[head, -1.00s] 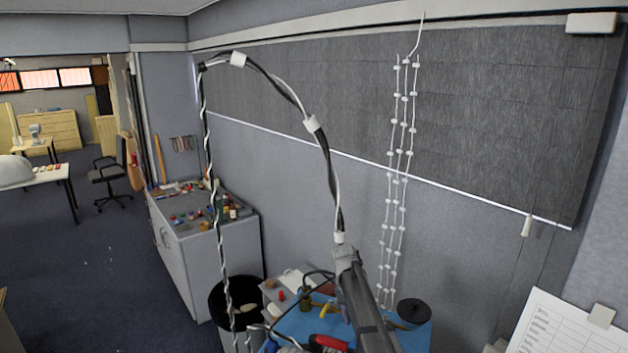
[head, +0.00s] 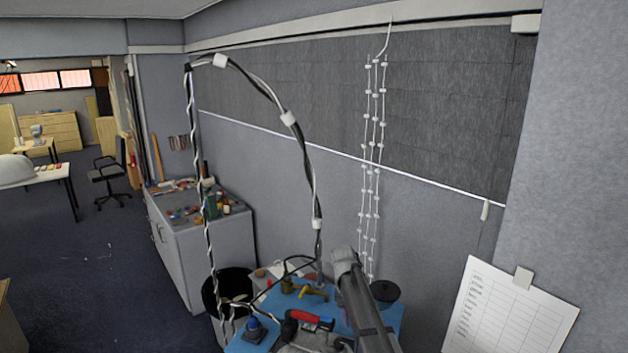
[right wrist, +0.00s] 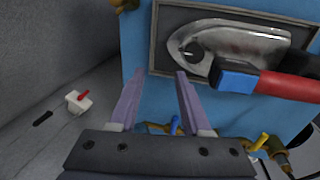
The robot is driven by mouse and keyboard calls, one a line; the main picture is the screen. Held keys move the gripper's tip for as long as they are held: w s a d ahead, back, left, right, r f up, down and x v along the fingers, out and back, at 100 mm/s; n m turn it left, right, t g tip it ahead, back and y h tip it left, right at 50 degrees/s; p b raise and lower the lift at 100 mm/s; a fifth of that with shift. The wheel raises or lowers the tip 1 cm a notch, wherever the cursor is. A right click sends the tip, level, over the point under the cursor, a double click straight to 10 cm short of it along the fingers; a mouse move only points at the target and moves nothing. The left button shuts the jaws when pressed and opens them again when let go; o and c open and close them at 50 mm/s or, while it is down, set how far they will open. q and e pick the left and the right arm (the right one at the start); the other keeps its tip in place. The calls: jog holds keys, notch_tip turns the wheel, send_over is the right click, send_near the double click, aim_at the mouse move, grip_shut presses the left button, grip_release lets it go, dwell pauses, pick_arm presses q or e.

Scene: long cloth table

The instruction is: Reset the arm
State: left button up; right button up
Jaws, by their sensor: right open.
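My right gripper (right wrist: 161,76) shows in the right wrist view with its two pale fingers apart and nothing between them. It is over the edge of a blue worktop (right wrist: 140,50). A silver metal tool (right wrist: 235,38) with a red, blue and black handle lies beyond the fingertips on a dark-framed panel. A grey tubular arm link (head: 362,300) rises at the bottom of the head view; no gripper shows there. My left gripper is in neither view.
A twisted cable (head: 288,118) arches above. Open floor (head: 100,260) lies left.

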jog(key=s+a+f+n+b, duration=0.2)
jog(key=s+f+b, duration=0.4)
jog(key=s, duration=0.4)
jog(key=s+a+f+n+b, duration=0.2)
jog(key=s+f+b, duration=0.5)
jog(key=s, duration=0.4)
jog(key=s+a+f+n+b, duration=0.2)
jog(key=s+f+n+b, duration=0.2)
jog(key=s+f+b, duration=0.3)
jog(key=s+f, duration=0.1)
jog(key=s, duration=0.3)
jog(key=shift+s+a+t+y, duration=0.2)
jog(key=shift+t+y, duration=0.1)
jog(key=shift+y, duration=0.1)
